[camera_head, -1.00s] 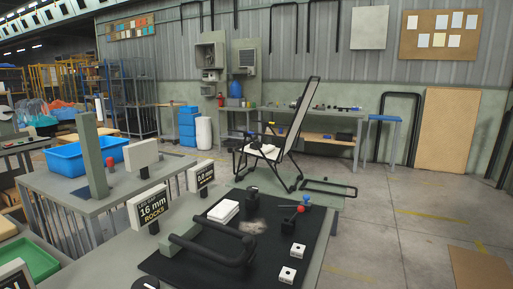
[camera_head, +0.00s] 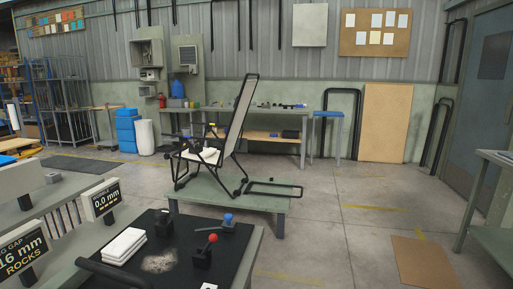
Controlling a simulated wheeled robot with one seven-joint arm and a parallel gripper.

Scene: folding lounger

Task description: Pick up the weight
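A folding lounger (camera_head: 238,115) with a dark frame and pale raised back stands on a low grey-green platform (camera_head: 236,196) in the middle of the view. A white, soft-looking object (camera_head: 207,154) lies on its seat. I cannot tell for sure whether this is the weight; nothing is clearly marked as one. A loose black frame piece (camera_head: 272,188) sits at the right end of the platform. My gripper is not in view.
In front is a bench with a black mat (camera_head: 185,222), a white stack (camera_head: 124,246), a red-knobbed device (camera_head: 204,254) and a blue-knobbed one (camera_head: 228,222). Signs (camera_head: 103,198) stand at left. Floor right of the platform is open, up to a table (camera_head: 490,228).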

